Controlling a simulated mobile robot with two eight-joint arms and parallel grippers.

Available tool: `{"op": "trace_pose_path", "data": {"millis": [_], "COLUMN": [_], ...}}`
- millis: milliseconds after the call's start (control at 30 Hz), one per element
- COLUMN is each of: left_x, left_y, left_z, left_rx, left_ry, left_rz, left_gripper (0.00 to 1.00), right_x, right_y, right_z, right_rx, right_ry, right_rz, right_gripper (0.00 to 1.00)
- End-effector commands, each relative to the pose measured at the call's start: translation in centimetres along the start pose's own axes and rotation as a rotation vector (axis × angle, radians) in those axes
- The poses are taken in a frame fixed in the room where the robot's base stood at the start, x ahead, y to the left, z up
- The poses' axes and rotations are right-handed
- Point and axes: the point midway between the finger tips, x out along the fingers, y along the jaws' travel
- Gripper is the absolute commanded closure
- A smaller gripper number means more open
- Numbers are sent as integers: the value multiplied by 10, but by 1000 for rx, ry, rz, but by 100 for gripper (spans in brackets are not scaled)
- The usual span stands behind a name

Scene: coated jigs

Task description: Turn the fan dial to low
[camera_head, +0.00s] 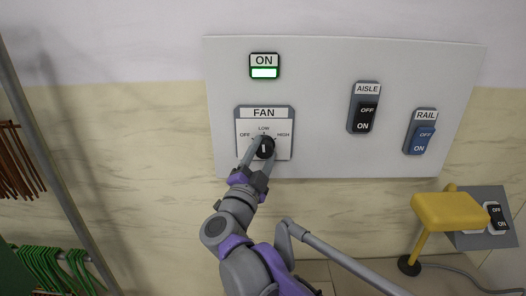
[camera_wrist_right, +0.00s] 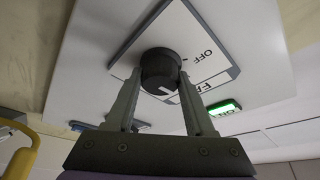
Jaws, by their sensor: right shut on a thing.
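The dial also shows in the right wrist view (camera_wrist_right: 160,66). My right gripper (camera_head: 262,150) reaches up from below, its two fingers shut on the dial from both sides. The fingers partly cover the dial and the plate. My left gripper is not in view.
The wall board (camera_head: 320,75) also carries a lit green ON indicator (camera_head: 264,66), an AISLE switch (camera_head: 364,108) and a blue RAIL switch (camera_head: 421,133). Brown and green hanging items are at left.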

Motion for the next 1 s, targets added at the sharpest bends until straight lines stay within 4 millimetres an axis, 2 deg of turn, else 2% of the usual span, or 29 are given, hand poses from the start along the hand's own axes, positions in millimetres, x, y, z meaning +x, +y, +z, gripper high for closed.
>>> {"op": "trace_pose_path", "data": {"millis": [267,733,767,900,1000], "left_x": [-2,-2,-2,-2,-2], "left_y": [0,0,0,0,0], "left_z": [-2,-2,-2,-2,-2], "left_rx": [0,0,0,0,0], "left_ry": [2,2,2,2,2], "left_rz": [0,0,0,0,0], "left_gripper": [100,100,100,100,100], "right_x": [-1,-1,-1,0,0], "right_y": [0,0,0,0,0], "right_z": [1,1,1,1,1], "right_rx": [70,78,78,78,77], "right_ry": [-2,-3,-3,-2,-1], "right_rz": [29,33,32,32,32], "right_gripper": [100,100,41,16,16]}}
